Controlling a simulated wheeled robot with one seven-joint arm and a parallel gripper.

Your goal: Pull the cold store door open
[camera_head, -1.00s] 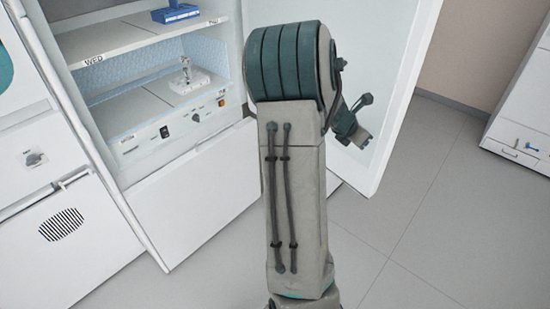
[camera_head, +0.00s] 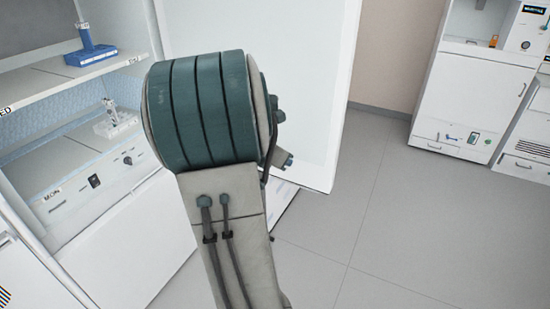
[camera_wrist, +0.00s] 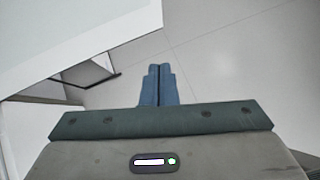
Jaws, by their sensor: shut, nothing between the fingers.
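The cold store (camera_head: 90,200) stands at the left of the head view with its shelves showing. Its white door (camera_head: 318,90) stands wide open, swung out to the right behind my arm. In the wrist view the white panel at the upper left (camera_wrist: 70,35) looks like the door. My gripper (camera_wrist: 158,70) is in the wrist view, its two blue fingers closed together with nothing between them. It is over grey floor, to the right of the panel and apart from it in the picture. In the head view my arm hides the fingers. No door handle shows.
Inside the store, a blue-based item (camera_head: 92,55) stands on the upper shelf and a small clear stand (camera_head: 113,120) on the lower one. A white cabinet (camera_head: 470,95) stands at the far right. Grey floor (camera_head: 390,220) lies clear between.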

